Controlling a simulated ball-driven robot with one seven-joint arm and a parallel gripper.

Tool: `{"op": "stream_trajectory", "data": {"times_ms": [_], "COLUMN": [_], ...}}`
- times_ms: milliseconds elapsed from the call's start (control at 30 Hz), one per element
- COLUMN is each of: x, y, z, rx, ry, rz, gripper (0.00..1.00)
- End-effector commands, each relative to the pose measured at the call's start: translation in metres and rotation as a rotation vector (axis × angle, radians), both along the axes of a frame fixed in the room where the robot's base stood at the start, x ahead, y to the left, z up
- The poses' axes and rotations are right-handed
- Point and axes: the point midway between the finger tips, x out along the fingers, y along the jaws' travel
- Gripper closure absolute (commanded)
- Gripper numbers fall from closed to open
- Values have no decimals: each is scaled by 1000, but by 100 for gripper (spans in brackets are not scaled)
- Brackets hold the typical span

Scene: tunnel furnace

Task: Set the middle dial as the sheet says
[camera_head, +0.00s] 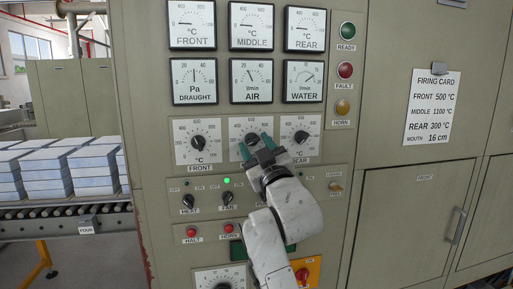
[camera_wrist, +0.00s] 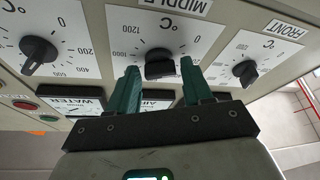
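The middle dial (camera_head: 251,138) is a black knob on a white scale plate, in the row of three °C dials. My gripper (camera_head: 256,146) is in front of it and partly covers the plate. In the wrist view the knob (camera_wrist: 159,65) shows between and just beyond the fingertips of my open gripper (camera_wrist: 159,72). There are gaps at both sides, and I see no contact. I cannot read the knob's pointer. The firing card (camera_head: 432,107) on the right panel reads FRONT 500 °C, MIDDLE 1100 °C, REAR 300 °C, MOUTH 16 cm.
The front dial (camera_head: 198,143) and rear dial (camera_head: 301,137) flank the middle one closely. Gauges, including the MIDDLE gauge (camera_head: 249,29), sit above. Small switches, including the fan switch (camera_head: 227,197), lie below. A roller conveyor (camera_head: 60,221) with stacked pale blocks stands at left.

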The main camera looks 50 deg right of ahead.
Motion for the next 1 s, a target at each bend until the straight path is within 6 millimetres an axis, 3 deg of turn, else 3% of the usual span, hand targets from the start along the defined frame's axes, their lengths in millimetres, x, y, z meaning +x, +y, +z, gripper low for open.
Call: {"op": "stream_trajectory", "data": {"times_ms": [433, 733, 1000], "x": [0, 1, 2], "y": [0, 2, 4], "z": [0, -3, -7], "rx": [0, 35, 174], "ry": [1, -24, -120], "rz": [1, 3, 5], "gripper": [92, 92, 92]}}
